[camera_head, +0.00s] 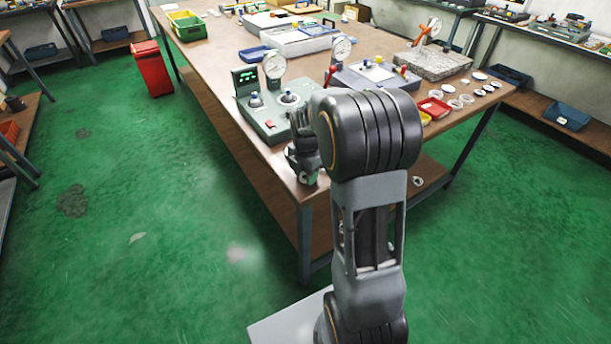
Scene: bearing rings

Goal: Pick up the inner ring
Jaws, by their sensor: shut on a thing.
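My gripper (304,176) is at the near left corner of the wooden table (215,65), just in front of the green gauge device (265,125). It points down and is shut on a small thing. The held piece is tiny and mostly hidden by the fingers; it looks like the inner ring, but its shape is not clear. Several pale rings and discs (467,98) lie flat at the table's right end, apart from my gripper.
A red tray (434,108) sits near the loose rings. A grey device (375,75) with a dial and a granite block (433,64) with a stand are farther back. A red bin (152,69) stands on the floor at left. The green floor in front is free.

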